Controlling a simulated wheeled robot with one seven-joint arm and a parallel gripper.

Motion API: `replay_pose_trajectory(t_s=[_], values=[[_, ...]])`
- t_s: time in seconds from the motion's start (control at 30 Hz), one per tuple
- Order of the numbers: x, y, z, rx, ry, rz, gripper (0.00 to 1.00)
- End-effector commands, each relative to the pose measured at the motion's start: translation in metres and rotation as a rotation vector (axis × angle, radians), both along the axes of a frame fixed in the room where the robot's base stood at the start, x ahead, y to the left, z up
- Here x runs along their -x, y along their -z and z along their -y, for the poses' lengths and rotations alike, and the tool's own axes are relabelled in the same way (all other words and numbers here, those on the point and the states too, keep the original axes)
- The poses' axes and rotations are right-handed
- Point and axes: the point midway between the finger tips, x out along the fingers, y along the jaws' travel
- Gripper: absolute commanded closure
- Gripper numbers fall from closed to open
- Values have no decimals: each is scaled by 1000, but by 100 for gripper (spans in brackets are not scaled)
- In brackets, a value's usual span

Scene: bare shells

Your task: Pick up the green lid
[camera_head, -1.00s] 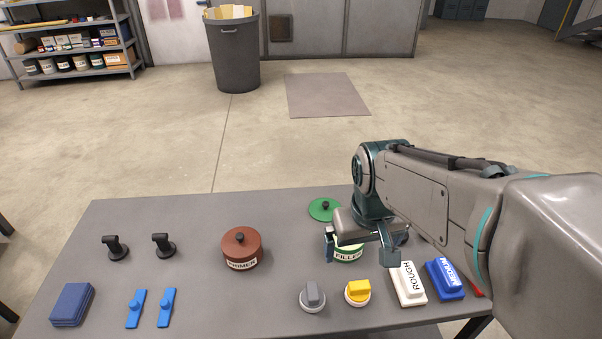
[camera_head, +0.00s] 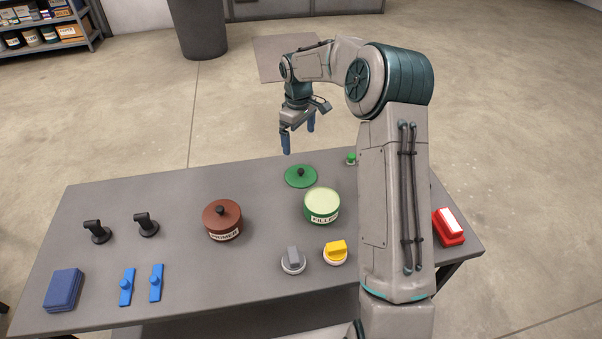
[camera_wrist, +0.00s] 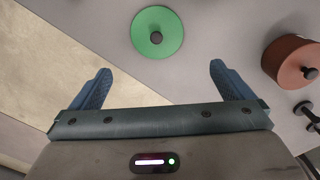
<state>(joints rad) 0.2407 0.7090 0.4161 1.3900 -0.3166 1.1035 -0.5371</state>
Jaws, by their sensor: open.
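The green lid (camera_head: 301,177) is a flat disc with a dark knob. It lies on the table near its back edge, behind the open filler tin (camera_head: 322,208). The lid also shows at the top middle of the wrist view (camera_wrist: 157,33). My gripper (camera_head: 298,143) is open and empty, raised above the table's back edge behind the lid. In the wrist view its blue fingers (camera_wrist: 161,80) stand wide apart, with the lid ahead of them and not between them.
The primer tin (camera_head: 222,217) with its brown lid stands to the left. Grey (camera_head: 293,262) and yellow (camera_head: 336,253) knobbed pieces lie in front of the filler tin. A red block (camera_head: 449,227) stands at the right. My arm hides part of the table's right side.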

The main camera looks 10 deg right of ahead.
Motion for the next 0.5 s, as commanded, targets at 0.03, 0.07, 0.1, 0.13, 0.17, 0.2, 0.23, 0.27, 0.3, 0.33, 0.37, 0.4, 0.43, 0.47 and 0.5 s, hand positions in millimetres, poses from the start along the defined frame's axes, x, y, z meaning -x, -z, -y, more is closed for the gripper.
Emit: replay_pose_trajectory(t_s=[0.03, 0.07, 0.1, 0.13, 0.17, 0.2, 0.23, 0.27, 0.3, 0.33, 0.37, 0.4, 0.43, 0.47, 0.5], values=[[-5, 5, 1, -7, -7, -4, 0], [-8, 6, 2, -10, -11, -4, 0], [-10, 9, 2, -13, -15, -5, 0], [-11, 11, 3, -15, -17, -6, 0], [-12, 14, 3, -16, -18, -7, 0], [-12, 19, 3, -16, -20, -7, 0], [-13, 23, 3, -16, -21, -7, 0], [-13, 29, 3, -16, -21, -8, 0], [-12, 36, 3, -16, -22, -10, 0], [-12, 43, 3, -16, -22, -9, 0], [-12, 49, 3, -16, -22, -9, 0], [-12, 57, 3, -16, -21, -9, 0], [-12, 63, 3, -16, -21, -9, 0], [-11, 69, 3, -16, -21, -8, 0], [-12, 76, 3, -16, -20, -7, 0]])
